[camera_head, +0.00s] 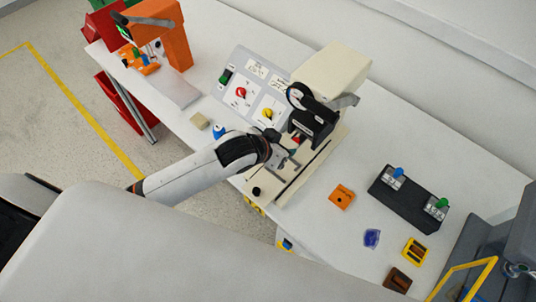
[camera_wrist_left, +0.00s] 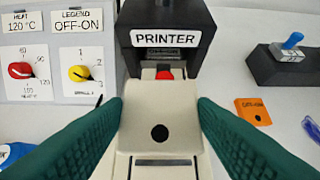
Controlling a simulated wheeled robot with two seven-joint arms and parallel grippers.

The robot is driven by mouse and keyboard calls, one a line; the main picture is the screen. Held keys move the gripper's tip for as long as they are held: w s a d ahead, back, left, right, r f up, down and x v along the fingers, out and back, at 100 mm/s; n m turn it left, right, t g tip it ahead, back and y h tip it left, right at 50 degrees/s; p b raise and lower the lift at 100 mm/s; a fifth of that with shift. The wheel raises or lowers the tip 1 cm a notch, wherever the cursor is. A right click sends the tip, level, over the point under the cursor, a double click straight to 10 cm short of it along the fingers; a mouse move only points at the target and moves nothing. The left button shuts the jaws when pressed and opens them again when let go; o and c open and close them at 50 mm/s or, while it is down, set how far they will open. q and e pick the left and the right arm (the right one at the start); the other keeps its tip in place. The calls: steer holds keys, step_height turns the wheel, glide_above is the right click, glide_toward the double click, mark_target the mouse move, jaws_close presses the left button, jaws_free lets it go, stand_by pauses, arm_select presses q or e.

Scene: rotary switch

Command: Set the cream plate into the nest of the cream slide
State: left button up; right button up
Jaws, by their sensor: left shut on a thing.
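The cream plate (camera_wrist_left: 160,108), with a dark round hole, sits between the green fingers of my left gripper (camera_wrist_left: 160,116) in the left wrist view. The gripper is shut on it. In the head view my left gripper (camera_head: 290,160) is over the cream slide (camera_head: 265,181), in front of the printer (camera_head: 329,72); I cannot make out the plate there. The slide also shows below the plate in the left wrist view (camera_wrist_left: 190,171). The plate covers much of the slide, so the nest is hidden, and I cannot tell whether they touch. My right gripper is not in view.
A panel with red and yellow knobs (camera_head: 252,90) stands left of the printer. An orange plate (camera_head: 342,196), a black switch box (camera_head: 408,199) and small blocks lie to the right. An orange stand (camera_head: 174,35) is at the far left. Table is clear between the right-hand parts.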

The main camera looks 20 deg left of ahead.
arm_select(q)
steer(key=f, duration=0.5)
steer(key=shift+s+d+f, duration=0.15)
steer(key=shift+s+d, duration=0.05)
steer(key=shift+d, duration=0.2)
steer(key=f, duration=0.3)
steer(key=shift+a+f+p, duration=0.1)
steer(key=shift+a+p, duration=0.1)
steer(key=shift+p, duration=0.15)
steer(key=shift+f, duration=0.55)
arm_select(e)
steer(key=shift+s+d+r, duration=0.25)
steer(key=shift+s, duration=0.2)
arm_select(q)
steer(key=o, duration=0.9)
steer(key=shift+c, duration=0.2)
steer(key=shift+o, duration=0.6)
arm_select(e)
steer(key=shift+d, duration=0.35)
